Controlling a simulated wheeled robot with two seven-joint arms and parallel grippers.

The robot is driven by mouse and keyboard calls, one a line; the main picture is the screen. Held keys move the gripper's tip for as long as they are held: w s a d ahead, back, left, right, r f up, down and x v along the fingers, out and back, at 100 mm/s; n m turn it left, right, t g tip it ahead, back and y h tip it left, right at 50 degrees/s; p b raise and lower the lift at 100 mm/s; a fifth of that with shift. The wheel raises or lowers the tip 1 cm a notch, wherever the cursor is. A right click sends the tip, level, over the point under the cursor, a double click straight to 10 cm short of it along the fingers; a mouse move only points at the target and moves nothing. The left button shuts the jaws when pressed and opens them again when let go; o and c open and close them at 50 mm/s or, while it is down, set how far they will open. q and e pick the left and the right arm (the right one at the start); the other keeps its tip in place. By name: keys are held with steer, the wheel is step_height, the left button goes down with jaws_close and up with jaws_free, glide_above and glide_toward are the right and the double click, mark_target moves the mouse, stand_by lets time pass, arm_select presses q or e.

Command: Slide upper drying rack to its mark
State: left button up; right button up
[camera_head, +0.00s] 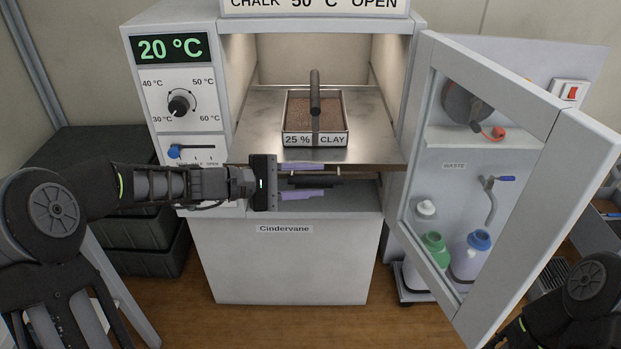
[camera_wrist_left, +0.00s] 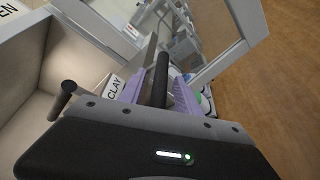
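The upper drying rack (camera_head: 370,130) is a metal shelf in the open oven chamber, with a soil tray labelled "25 % CLAY" (camera_head: 316,139) on it. A dark bar (camera_head: 330,182) lies just below the rack's front edge; I take it for the rack's handle. My left gripper (camera_head: 303,181) is at this bar, its lilac fingers on either side. In the left wrist view the bar (camera_wrist_left: 161,78) runs between the spread fingers, with gaps showing. I cannot make out the mark. My right gripper is out of view.
The oven door (camera_head: 585,170) stands open on the right. Behind its glass are a green-capped bottle (camera_head: 434,246) and a blue-capped bottle (camera_head: 472,255). The control panel (camera_head: 178,95) reads 20 °C. Dark crates (camera_head: 100,150) stand at the left.

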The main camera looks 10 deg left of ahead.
arm_select(q)
jaws_close()
stand_by(0.5)
stand_by(1.0)
